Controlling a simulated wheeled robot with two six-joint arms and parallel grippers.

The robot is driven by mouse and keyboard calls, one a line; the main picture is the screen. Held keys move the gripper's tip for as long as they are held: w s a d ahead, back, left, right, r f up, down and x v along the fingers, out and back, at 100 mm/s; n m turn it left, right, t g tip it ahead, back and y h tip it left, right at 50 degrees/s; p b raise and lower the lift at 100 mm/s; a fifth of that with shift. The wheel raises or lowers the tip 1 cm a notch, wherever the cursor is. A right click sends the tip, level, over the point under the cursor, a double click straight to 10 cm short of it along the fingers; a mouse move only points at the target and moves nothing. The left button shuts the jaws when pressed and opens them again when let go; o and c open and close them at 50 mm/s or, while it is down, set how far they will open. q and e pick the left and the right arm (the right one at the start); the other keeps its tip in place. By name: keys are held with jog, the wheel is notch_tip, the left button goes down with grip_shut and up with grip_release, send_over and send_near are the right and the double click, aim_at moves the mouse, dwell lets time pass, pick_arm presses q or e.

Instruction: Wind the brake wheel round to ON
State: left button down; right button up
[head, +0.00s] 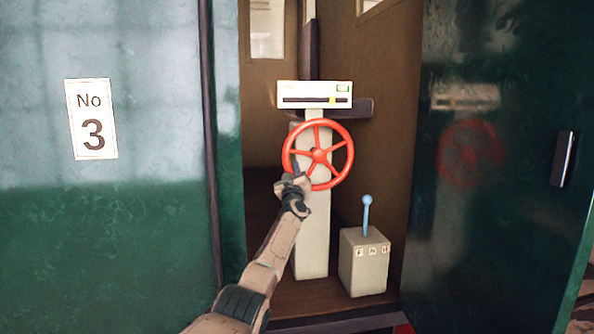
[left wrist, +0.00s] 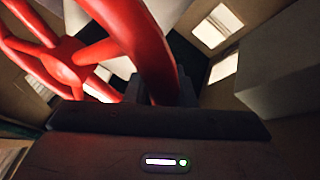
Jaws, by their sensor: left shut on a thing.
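The red brake wheel (head: 318,155) stands upright on a pale post (head: 312,235) inside the tram doorway. A white indicator plate (head: 315,88) above it has a dark slot, a yellow marker (head: 333,99) right of the middle and a green mark at its right end; its lettering is too small to read. My left gripper (head: 293,183) is at the wheel's lower left rim, shut on it. In the left wrist view the red wheel (left wrist: 150,50) fills the upper left and its rim runs down between the fingers (left wrist: 165,95). My right gripper is not in view.
A pale box (head: 364,265) with a blue-knobbed lever (head: 366,215) stands on the floor right of the post. Green tram panels flank the doorway, the left one with a No 3 plate (head: 91,119). A dark handle (head: 562,158) is on the right panel.

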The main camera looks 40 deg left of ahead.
pick_arm(q)
jog(key=shift+s+a+r+m+t+h+p, duration=0.15)
jog(key=shift+r+m+t+h+p, duration=0.2)
jog(key=shift+m, duration=0.25)
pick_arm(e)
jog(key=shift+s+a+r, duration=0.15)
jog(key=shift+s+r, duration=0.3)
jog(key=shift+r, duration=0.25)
pick_arm(q)
jog(key=c, duration=1.2)
grip_release()
jog(key=shift+c, duration=0.2)
jog(key=shift+p+v, duration=0.55)
jog(key=shift+v, duration=0.3)
jog(key=p+v, duration=0.1)
jog(key=v, duration=0.8)
jog(key=shift+p, duration=0.35)
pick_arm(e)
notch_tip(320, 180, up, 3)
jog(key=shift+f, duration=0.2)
